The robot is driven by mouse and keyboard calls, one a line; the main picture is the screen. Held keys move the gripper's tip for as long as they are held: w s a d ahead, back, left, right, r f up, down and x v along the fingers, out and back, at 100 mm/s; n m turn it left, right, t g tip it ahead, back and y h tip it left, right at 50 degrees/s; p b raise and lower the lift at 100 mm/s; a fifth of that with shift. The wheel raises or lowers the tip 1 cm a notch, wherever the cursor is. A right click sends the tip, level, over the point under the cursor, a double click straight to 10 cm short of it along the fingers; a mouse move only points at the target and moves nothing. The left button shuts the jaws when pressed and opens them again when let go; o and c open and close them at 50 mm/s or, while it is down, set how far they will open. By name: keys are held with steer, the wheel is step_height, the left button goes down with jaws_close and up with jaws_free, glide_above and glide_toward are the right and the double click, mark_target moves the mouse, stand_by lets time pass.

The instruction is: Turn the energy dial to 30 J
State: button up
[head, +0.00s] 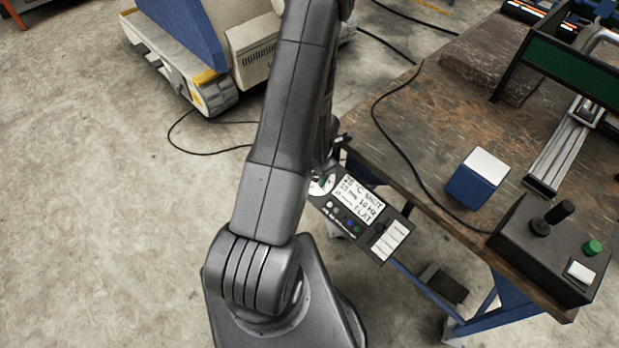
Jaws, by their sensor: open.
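A dark control panel (384,236) is tilted at the table's near left corner. It has a lit white display (359,199) with several lines of text, too small to read surely. A round white dial (318,187) with a dark middle shows at the panel's left end, partly hidden by my arm. I cannot tell whether it is the energy dial, and its setting is not readable. My arm rises through the middle of the picture and leaves at the top. A dark part of it shows just above the dial. My gripper is not visible, so its place relative to the dial is hidden.
A brown worktable (420,125) fills the right side. On it are a blue box with a white top (477,179), a joystick box (544,245) and a metal rail (562,148). A black cable crosses the table. A blue and white machine (196,58) stands behind. The left floor is clear.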

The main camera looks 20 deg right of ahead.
steer(key=shift+f, duration=0.4)
steer(key=c, duration=1)
